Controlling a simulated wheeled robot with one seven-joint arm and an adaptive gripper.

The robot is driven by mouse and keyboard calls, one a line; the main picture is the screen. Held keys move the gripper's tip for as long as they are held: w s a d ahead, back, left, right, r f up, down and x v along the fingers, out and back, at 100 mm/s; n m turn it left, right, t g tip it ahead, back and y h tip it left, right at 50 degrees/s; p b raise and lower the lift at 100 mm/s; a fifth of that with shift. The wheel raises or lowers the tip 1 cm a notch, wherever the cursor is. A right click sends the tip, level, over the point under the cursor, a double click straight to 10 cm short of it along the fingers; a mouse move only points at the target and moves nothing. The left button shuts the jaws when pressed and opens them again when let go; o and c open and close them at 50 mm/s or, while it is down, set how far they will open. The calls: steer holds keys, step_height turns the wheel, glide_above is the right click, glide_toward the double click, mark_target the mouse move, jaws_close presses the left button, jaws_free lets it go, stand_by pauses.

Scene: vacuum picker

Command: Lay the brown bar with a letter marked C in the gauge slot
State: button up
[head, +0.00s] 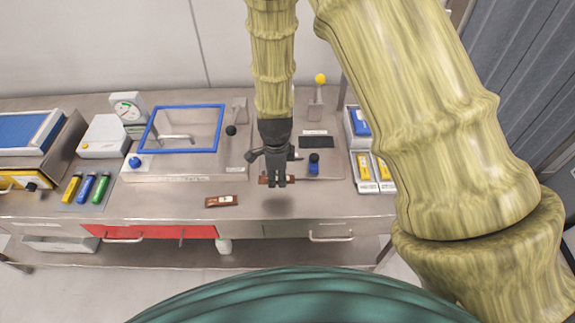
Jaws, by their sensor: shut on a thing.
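My gripper (277,183) hangs over the front middle of the steel bench, shut on a brown bar (264,180) whose ends show at either side of the fingers. A shadow lies on the bench below it, and the bar seems to be held above the top. A second brown bar (226,200) with a pale label lies on the bench to the left of my gripper. The letters on both bars are too small or hidden to read. A dial gauge (127,106) stands at the back left; I cannot make out its slot.
A blue-framed clear lid (219,128) sits on a steel unit behind. Trays with yellow items (373,172) stand at right. A blue knob (314,162) stands beside my gripper. The front bench strip is mostly clear.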

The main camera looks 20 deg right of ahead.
steer(key=b, duration=0.1)
glide_above(288, 170)
steer(key=shift+w+a+f, duration=0.1)
steer(key=shift+w+f, duration=0.15)
steer(key=shift+f, duration=0.35)
steer(key=shift+w+a+f, duration=0.1)
steer(key=shift+w+f, duration=0.1)
steer(key=shift+f, duration=0.35)
steer(key=shift+d+r, duration=0.1)
steer(key=shift+d, duration=0.1)
steer(key=shift+s+b, duration=0.2)
steer(key=shift+b, duration=0.15)
steer(key=shift+s+f+b, duration=0.4)
steer(key=shift+s+b, duration=0.2)
steer(key=shift+s, duration=0.05)
steer(key=f, duration=0.1)
steer(key=w+f+b, duration=0.1)
steer(key=shift+w+f, duration=0.15)
steer(key=shift+f, duration=0.2)
steer(key=shift+c, duration=0.4)
steer(key=shift+s+r, duration=0.35)
steer(key=shift+w+f, duration=0.1)
steer(key=shift+f, duration=0.25)
steer(key=o, duration=0.9)
steer(key=shift+w, duration=0.1)
steer(key=shift+c, duration=0.2)
steer(key=shift+o, duration=0.8)
steer(key=shift+r, duration=0.1)
